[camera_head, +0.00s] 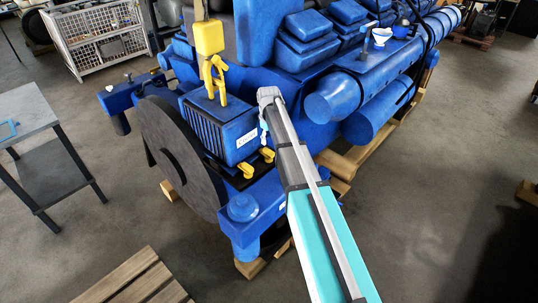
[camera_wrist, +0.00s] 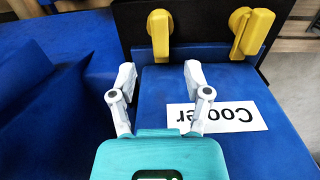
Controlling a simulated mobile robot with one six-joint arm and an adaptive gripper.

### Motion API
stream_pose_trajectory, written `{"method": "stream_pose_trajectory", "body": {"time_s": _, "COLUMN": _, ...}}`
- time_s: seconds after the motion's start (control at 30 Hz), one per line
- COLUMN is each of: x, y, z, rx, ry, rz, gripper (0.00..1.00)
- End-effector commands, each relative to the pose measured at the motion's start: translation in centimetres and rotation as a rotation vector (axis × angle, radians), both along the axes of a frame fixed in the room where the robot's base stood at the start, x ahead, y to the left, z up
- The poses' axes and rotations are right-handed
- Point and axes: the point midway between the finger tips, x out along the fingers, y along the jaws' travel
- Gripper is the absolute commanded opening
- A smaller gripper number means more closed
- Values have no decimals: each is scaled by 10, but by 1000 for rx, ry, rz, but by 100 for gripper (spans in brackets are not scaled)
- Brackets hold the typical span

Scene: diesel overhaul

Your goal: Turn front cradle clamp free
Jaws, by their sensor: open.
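Two yellow clamps sit on a dark strip at the foot of the blue cooler. In the head view one clamp (camera_head: 246,170) is nearer the round dark disc and the other (camera_head: 267,155) is nearer my arm; I cannot tell which is the front one. In the wrist view one clamp (camera_wrist: 160,35) lies straight ahead of my gripper (camera_wrist: 160,73) and the other (camera_wrist: 250,32) is to the right. My gripper is open and empty, its fingers over the cooler (camera_wrist: 235,80), apart from the clamps.
A yellow hook (camera_head: 212,65) hangs down to the cooler's top. The blue engine (camera_head: 300,50) fills the space behind, on wooden beams (camera_head: 340,162). A grey table (camera_head: 35,112) stands left and a wooden pallet (camera_head: 135,280) lies in front. Open floor lies between them.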

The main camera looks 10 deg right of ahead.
Motion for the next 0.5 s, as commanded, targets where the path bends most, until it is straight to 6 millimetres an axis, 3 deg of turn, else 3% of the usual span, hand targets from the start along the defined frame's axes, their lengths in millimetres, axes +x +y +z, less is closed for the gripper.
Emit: {"method": "stream_pose_trajectory", "body": {"time_s": 0.5, "x": 0, "y": 0, "z": -44, "rx": 0, "ry": 0, "rz": 1, "gripper": 63}}
